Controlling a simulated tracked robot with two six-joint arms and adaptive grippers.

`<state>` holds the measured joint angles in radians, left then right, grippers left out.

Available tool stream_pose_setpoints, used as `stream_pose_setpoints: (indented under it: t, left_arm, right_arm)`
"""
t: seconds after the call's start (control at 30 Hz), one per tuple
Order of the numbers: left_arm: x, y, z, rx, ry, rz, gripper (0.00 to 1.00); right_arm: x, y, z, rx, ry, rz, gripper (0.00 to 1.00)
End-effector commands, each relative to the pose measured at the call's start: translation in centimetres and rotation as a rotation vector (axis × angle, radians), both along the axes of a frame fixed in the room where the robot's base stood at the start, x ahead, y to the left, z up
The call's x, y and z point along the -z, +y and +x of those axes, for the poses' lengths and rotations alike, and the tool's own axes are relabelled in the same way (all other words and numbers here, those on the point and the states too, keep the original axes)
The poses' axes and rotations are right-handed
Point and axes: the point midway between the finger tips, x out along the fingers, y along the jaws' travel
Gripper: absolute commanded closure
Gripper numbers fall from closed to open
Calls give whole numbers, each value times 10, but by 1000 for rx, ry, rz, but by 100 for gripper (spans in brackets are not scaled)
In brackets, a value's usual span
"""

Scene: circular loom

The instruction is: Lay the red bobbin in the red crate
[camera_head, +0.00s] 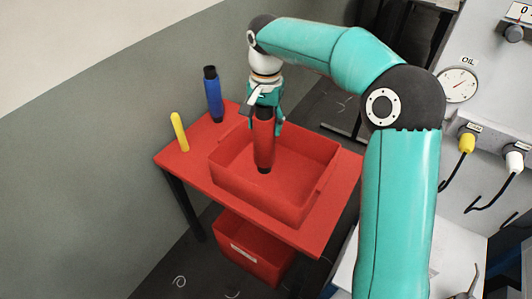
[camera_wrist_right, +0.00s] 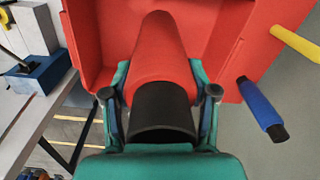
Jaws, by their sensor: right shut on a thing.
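The red bobbin (camera_head: 264,140) with black ends hangs roughly upright from my right gripper (camera_head: 264,112), over the inside of the red crate (camera_head: 300,208). The crate stands on a red table and looks empty. In the right wrist view the right gripper (camera_wrist_right: 160,100) has a finger on each side of the red bobbin (camera_wrist_right: 160,55), close to its black end, and the red crate (camera_wrist_right: 92,40) lies beyond it. I cannot tell whether the bobbin's lower end touches the crate floor. My left gripper is in neither view.
A blue bobbin (camera_head: 213,95) and a yellow bobbin (camera_head: 180,132) stand on the red table (camera_head: 174,158) left of the crate. Another red crate (camera_head: 255,250) sits below the table. A grey machine panel with an oil gauge (camera_head: 457,86) stands at the right.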

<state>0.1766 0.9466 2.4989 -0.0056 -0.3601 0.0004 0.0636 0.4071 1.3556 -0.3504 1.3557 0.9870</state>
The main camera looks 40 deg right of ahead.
Motion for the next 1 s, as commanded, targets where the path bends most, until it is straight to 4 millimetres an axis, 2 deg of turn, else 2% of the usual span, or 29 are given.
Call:
stream_pose_setpoints:
  t: [0.03,0.2,0.47,0.67,1.0]
  left_arm:
    - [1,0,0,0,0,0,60]
    - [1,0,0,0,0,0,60]
    - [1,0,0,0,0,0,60]
    - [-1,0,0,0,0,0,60]
    - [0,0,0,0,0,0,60]
  right_arm:
    - [14,0,-1,0,6,1,100]
    - [45,0,-1,1,2,1,100]
    - [66,0,0,0,1,0,100]
    - [94,0,0,-1,3,1,100]
    - [100,0,0,0,-1,0,100]
